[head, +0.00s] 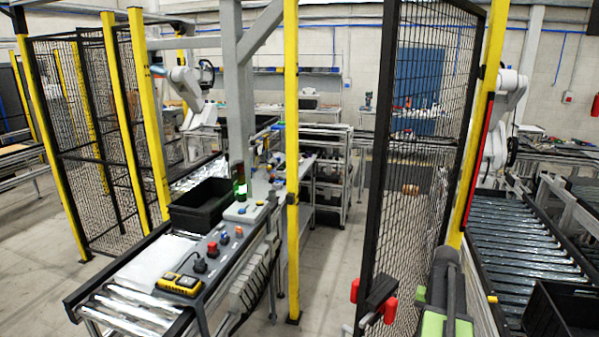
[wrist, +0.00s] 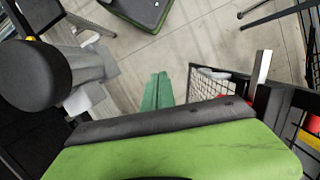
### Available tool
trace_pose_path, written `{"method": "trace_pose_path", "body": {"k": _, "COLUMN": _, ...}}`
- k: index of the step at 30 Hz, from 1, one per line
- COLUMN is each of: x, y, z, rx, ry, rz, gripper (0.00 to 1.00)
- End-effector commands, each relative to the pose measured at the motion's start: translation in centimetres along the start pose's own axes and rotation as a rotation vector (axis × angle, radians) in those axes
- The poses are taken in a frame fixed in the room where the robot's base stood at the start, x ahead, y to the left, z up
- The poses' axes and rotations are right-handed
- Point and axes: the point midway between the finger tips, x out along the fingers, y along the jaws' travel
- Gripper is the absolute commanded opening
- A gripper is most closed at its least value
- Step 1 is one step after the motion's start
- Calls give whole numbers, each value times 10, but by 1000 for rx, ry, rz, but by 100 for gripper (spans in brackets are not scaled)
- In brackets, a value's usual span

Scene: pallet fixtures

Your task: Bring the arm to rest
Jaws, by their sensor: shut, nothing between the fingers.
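My gripper (wrist: 157,82) shows in the wrist view as two teal-green fingers pressed together, with nothing between them. They stick out past the black edge of my own green and black housing. The fingers hang over bare grey floor and touch nothing that I can see. In the head view a green and grey part of my arm shows at the bottom right, in front of the mesh fence; the fingers cannot be made out there.
A mesh gate (head: 415,150) with red handles stands close beside my arm in the head view. A roller conveyor (head: 530,250) lies to the right. A conveyor with a black bin (head: 205,205) and a button panel is at left. Grey floor (head: 325,265) is free between.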

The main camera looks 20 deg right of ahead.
Motion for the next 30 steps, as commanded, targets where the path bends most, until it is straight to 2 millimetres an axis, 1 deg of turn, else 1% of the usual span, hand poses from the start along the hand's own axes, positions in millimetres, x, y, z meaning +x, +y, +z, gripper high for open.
{"method": "trace_pose_path", "body": {"k": 1, "x": 17, "y": -24, "z": 2, "rx": -41, "ry": 0, "rz": 10, "gripper": 0}}
{"method": "trace_pose_path", "body": {"k": 2, "x": 23, "y": -38, "z": 5, "rx": -65, "ry": 0, "rz": 16, "gripper": 0}}
{"method": "trace_pose_path", "body": {"k": 5, "x": 50, "y": -94, "z": 19, "rx": -163, "ry": 5, "rz": 39, "gripper": 0}}
{"method": "trace_pose_path", "body": {"k": 6, "x": 64, "y": -120, "z": 28, "rx": -212, "ry": 9, "rz": 51, "gripper": 0}}
{"method": "trace_pose_path", "body": {"k": 8, "x": 88, "y": -162, "z": 46, "rx": -297, "ry": 19, "rz": 69, "gripper": 0}}
{"method": "trace_pose_path", "body": {"k": 9, "x": 106, "y": -190, "z": 60, "rx": -357, "ry": 28, "rz": 81, "gripper": 0}}
{"method": "trace_pose_path", "body": {"k": 11, "x": 130, "y": -229, "z": 85, "rx": -449, "ry": 42, "rz": 98, "gripper": 0}}
{"method": "trace_pose_path", "body": {"k": 12, "x": 147, "y": -253, "z": 103, "rx": -509, "ry": 54, "rz": 108, "gripper": 0}}
{"method": "trace_pose_path", "body": {"k": 14, "x": 170, "y": -284, "z": 130, "rx": -597, "ry": 73, "rz": 120, "gripper": 0}}
{"method": "trace_pose_path", "body": {"k": 15, "x": 184, "y": -301, "z": 148, "rx": -651, "ry": 86, "rz": 125, "gripper": 0}}
{"method": "trace_pose_path", "body": {"k": 18, "x": 210, "y": -331, "z": 186, "rx": -765, "ry": 121, "rz": 133, "gripper": 0}}
{"method": "trace_pose_path", "body": {"k": 20, "x": 221, "y": -340, "z": 204, "rx": -817, "ry": 143, "rz": 132, "gripper": 0}}
{"method": "trace_pose_path", "body": {"k": 21, "x": 224, "y": -342, "z": 212, "rx": -842, "ry": 163, "rz": 127, "gripper": 0}}
{"method": "trace_pose_path", "body": {"k": 23, "x": 217, "y": -338, "z": 211, "rx": -846, "ry": 189, "rz": 116, "gripper": 0}}
{"method": "trace_pose_path", "body": {"k": 27, "x": 215, "y": -344, "z": 204, "rx": -866, "ry": 226, "rz": 103, "gripper": 0}}
{"method": "trace_pose_path", "body": {"k": 30, "x": 215, "y": -344, "z": 204, "rx": -866, "ry": 224, "rz": 103, "gripper": 0}}
